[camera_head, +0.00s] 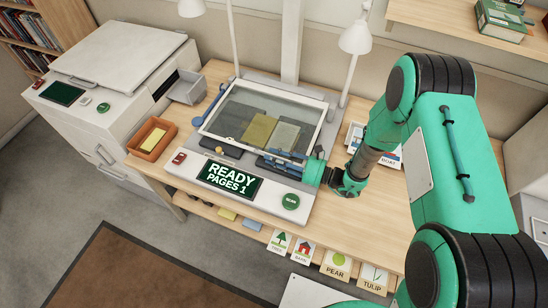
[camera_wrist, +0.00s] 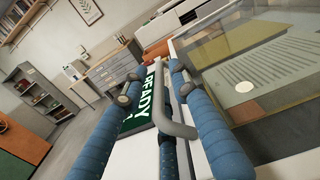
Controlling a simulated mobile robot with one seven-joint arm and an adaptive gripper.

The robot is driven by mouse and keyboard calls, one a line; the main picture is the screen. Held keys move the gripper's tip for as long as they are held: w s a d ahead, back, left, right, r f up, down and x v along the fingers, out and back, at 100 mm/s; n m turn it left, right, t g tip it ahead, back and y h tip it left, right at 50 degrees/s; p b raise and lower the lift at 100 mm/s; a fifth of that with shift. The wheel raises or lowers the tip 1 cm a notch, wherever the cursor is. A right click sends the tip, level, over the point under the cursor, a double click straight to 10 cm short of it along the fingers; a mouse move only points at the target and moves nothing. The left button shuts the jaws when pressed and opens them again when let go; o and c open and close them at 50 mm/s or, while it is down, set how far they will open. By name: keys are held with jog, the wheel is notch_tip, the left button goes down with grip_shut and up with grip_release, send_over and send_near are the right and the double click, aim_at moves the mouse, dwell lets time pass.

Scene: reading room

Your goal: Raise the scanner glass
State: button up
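The scanner glass (camera_head: 235,112) is a clear pane in a pale frame, lying down over an open book (camera_head: 260,130) on the scanner bed. The pane also shows in the wrist view (camera_wrist: 275,50). A grey bent handle (camera_wrist: 178,122) stands at its near edge. My gripper (camera_head: 264,160) is at the front right of the glass, its blue fingers pointing left along the front edge. In the wrist view my gripper's fingers (camera_wrist: 150,85) are spread, with the handle between them, close to the right finger. I cannot tell whether they touch it. The handle is hidden in the head view.
The scanner's front panel has a screen (camera_head: 229,180) reading "READY PAGES 1", a green button (camera_head: 290,201) and a red switch (camera_head: 179,158). An orange tray (camera_head: 146,150) and a white machine (camera_head: 95,120) stand left. Lamps (camera_head: 356,38) rise behind. Picture cards (camera_head: 338,264) stand at the front.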

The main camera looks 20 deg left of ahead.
grip_shut()
jog(key=shift+r, duration=0.15)
jog(key=shift+w+r+p, duration=0.1)
jog(key=shift+r+p, duration=0.4)
jog(key=w+r+m+p, duration=0.35)
jog(key=r+p, duration=0.25)
jog(key=r, duration=0.2)
jog(key=w+r+m+p, duration=0.3)
jog(key=w+r+p, duration=0.2)
jog(key=r, duration=0.3)
jog(key=w+r+m+p, duration=0.35)
jog(key=r+p, duration=0.25)
jog(key=r, duration=0.2)
jog(key=w+r+m+p, duration=0.1)
jog(key=w+r, duration=0.4)
jog(key=w, duration=0.6)
jog(key=shift+m+p, duration=0.4)
jog(key=shift+p, duration=0.05)
grip_release()
jog(key=shift+r, duration=0.1)
